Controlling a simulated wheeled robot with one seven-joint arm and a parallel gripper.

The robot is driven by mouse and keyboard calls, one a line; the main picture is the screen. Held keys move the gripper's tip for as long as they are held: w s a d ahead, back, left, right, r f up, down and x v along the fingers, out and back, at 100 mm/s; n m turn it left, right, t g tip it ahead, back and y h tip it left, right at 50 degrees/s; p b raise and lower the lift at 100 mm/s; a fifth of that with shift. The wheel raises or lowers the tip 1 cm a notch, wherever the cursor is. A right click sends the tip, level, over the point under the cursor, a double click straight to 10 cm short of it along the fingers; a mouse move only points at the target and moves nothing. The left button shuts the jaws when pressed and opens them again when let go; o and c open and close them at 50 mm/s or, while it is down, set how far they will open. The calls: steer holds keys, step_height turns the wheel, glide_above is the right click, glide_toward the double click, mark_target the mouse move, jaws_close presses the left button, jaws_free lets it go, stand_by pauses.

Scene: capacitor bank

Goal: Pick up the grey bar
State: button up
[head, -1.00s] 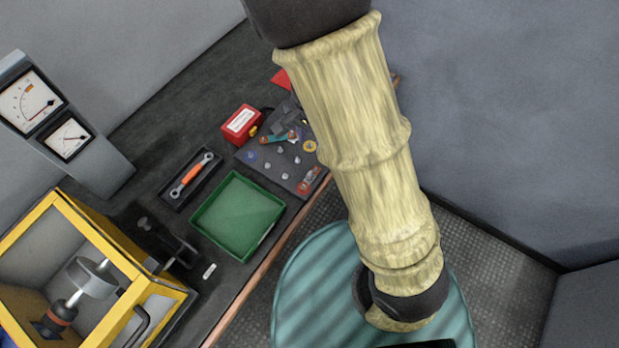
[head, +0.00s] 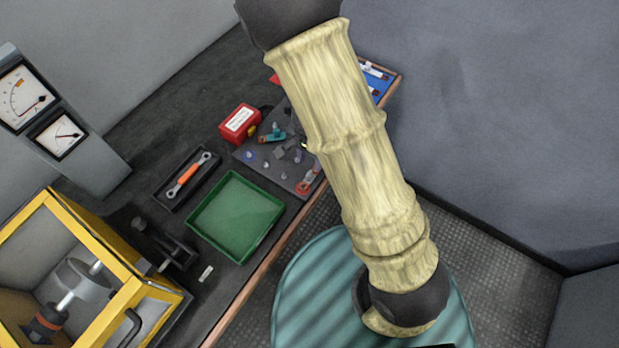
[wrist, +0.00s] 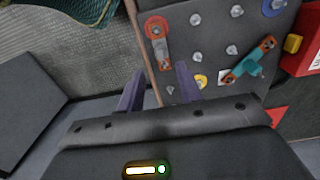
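A short bar (wrist: 163,50) with a greyish middle and red-orange ends lies on the dark peg panel (wrist: 205,62), at the panel's edge in the wrist view. It is the only bar I see that could be the grey one. My gripper (wrist: 160,76) is open and empty. Its two fingers point toward the bar from below in the wrist view, one on each side of its line. I cannot tell their height above the panel. A teal bar (wrist: 248,64) with orange ends lies further right.
A red box (head: 240,122) stands beside the panel. A green tray (head: 262,236), a dark tray with a wrench (head: 188,175) and a yellow-framed case (head: 110,230) are further left. A blue tray (head: 385,83) is partly behind my arm.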

mark_target(309, 173)
steer(key=shift+f, duration=1.3)
step_height(309, 173, down, 5)
steer(key=shift+f+b, duration=0.15)
steer(key=shift+b, duration=0.95)
steer(key=shift+a, duration=0.1)
jaws_close()
steer(key=shift+r, duration=0.2)
step_height(309, 173, up, 10)
steer(key=p, duration=0.3)
steer(key=shift+f+p, duration=0.1)
steer(key=shift+p, duration=0.2)
